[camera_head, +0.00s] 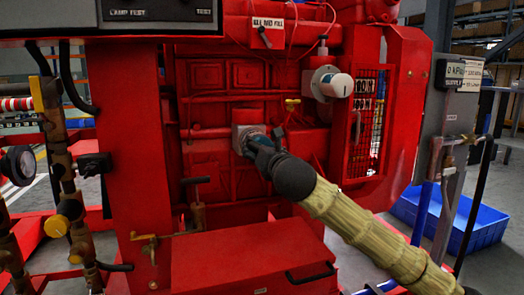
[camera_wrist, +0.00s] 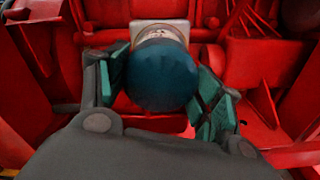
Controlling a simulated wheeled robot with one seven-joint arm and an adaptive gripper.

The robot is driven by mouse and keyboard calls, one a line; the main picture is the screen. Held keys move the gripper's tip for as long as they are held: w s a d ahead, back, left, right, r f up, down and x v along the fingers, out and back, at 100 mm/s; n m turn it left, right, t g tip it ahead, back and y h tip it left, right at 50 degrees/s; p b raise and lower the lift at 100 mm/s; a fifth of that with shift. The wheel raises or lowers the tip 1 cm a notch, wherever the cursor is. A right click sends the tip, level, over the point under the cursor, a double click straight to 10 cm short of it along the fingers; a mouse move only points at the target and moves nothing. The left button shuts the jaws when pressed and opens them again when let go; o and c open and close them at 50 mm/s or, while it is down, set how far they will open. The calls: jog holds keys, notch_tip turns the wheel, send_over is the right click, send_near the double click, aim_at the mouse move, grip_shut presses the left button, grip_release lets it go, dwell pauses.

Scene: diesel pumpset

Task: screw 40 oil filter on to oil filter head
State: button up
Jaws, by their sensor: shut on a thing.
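The oil filter shows in the wrist view as a round dark teal end (camera_wrist: 161,75) with a pale, printed band beyond it. My gripper (camera_wrist: 162,88) has its green-padded fingers on the filter's left and right sides and is shut on it. In the head view, my gripper (camera_head: 262,143) reaches the light grey oil filter head (camera_head: 239,131) on the red engine. The filter is mostly hidden there by my gripper. The filter is in line with the head and looks up against it. I cannot tell how far the threads are engaged.
A red mesh guard (camera_head: 367,125) is right of my gripper.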

jog(key=m, duration=0.4)
jog(key=shift+a+f, duration=0.15)
jog(key=shift+f, duration=0.1)
jog(key=m+b, duration=0.1)
jog(key=m, duration=0.3)
jog(key=shift+r, duration=0.15)
jog(key=o, duration=1.9)
jog(key=shift+o, duration=0.6)
jog(key=shift+o, duration=0.4)
jog(key=shift+o, duration=0.6)
jog(key=shift+s+r, duration=0.1)
